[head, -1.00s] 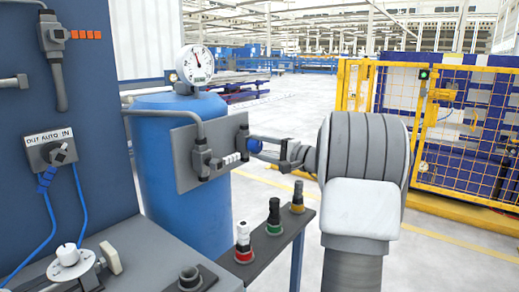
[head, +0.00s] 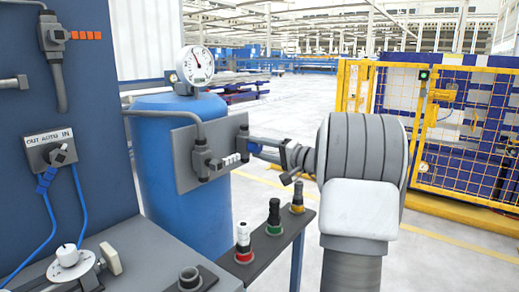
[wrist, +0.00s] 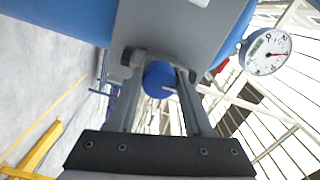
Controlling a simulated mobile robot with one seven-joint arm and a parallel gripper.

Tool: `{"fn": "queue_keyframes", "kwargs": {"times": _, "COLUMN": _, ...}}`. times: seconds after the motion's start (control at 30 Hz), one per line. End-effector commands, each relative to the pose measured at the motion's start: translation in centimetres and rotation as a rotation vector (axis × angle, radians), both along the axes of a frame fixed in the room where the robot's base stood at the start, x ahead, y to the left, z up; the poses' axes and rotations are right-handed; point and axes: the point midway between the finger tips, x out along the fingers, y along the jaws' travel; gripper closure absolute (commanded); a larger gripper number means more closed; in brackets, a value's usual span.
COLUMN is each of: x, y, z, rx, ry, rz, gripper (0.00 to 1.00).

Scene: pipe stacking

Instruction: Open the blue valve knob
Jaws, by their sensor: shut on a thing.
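The blue valve knob (wrist: 158,82) sits on the grey plate (wrist: 165,35), between my two fingers in the wrist view. My gripper (wrist: 158,68) is shut on the knob, one finger on each side. In the head view my gripper (head: 262,147) reaches in from the right. A small light pointer shows on the knob's face.
A round pressure gauge (head: 195,65) stands on top of the blue tank (head: 160,110). Below my arm is a narrow stand with red, green and yellow-based buttons (head: 274,215). A blue control panel is at left. A yellow fence (head: 455,130) stands behind at right.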

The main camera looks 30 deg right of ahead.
Motion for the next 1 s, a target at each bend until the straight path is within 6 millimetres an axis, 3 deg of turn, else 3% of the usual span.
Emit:
{"fn": "queue_keyframes", "kwargs": {"times": 0.17, "x": 0.0, "y": -0.1, "z": 0.0, "rx": -0.002, "ry": 0.001, "rz": -0.002, "gripper": 1.00}}
{"fn": "queue_keyframes", "kwargs": {"times": 0.2, "x": 0.0, "y": -0.1, "z": 0.0, "rx": -0.002, "ry": 0.001, "rz": -0.002, "gripper": 0.44}}
{"fn": "queue_keyframes", "kwargs": {"times": 0.33, "x": 0.0, "y": -0.1, "z": 0.0, "rx": -0.001, "ry": 0.000, "rz": -0.001, "gripper": 0.21}}
{"fn": "queue_keyframes", "kwargs": {"times": 0.73, "x": -0.6, "y": -0.3, "z": 0.1, "rx": 0.000, "ry": 0.000, "rz": -0.002, "gripper": 0.19}}
{"fn": "queue_keyframes", "kwargs": {"times": 0.87, "x": -2.5, "y": -1.0, "z": 0.2, "rx": 0.000, "ry": 0.002, "rz": -0.006, "gripper": 0.19}}
{"fn": "queue_keyframes", "kwargs": {"times": 1.0, "x": -5.6, "y": -2.1, "z": 0.3, "rx": 0.000, "ry": 0.001, "rz": -0.005, "gripper": 0.19}}
